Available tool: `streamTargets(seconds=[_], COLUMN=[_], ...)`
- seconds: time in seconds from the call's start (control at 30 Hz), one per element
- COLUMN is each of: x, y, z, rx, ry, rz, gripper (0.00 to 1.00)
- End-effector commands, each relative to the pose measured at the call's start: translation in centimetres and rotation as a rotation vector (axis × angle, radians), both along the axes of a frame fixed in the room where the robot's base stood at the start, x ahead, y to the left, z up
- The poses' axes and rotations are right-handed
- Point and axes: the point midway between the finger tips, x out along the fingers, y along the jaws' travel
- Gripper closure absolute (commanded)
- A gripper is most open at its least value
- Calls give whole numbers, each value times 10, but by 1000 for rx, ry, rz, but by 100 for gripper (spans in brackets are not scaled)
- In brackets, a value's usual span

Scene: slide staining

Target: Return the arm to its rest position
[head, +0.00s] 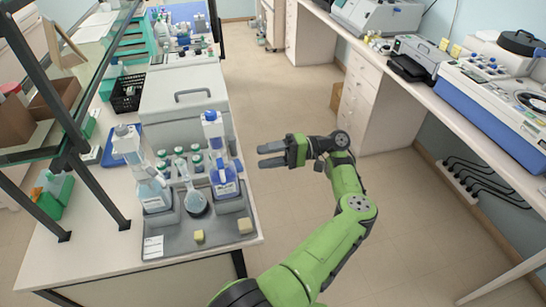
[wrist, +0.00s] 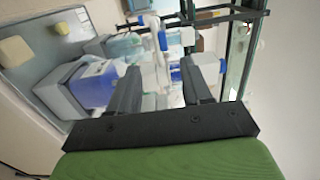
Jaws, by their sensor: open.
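My gripper (head: 268,156) is open and empty at the end of my green arm. In the head view it points left, over the aisle to the right of the left bench, apart from the bottles there. In the wrist view the two dark fingers (wrist: 163,90) stand apart, with nothing between them that they touch. Beyond them show a blue bottle (wrist: 92,86) and a white dispenser bottle, sideways in that view.
The left bench (head: 85,262) holds a grey tray (head: 180,245) with a clear bottle (head: 152,190), a blue-liquid bottle (head: 225,184), a flask (head: 196,202) and yellow blocks. A shelf frame rises at left. Instruments line the right counter (head: 350,45). The aisle floor (head: 270,105) is clear.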

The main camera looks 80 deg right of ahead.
Motion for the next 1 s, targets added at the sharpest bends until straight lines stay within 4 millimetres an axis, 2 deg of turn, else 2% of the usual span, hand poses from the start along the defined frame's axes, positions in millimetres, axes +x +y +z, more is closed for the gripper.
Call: streamTargets(seconds=[0.2, 1.0], x=[-15, -15], y=[-8, -8], z=[0, 1], rx=[-1, -2], ry=[-3, -2], rz=[2, 2], gripper=[51, 51])
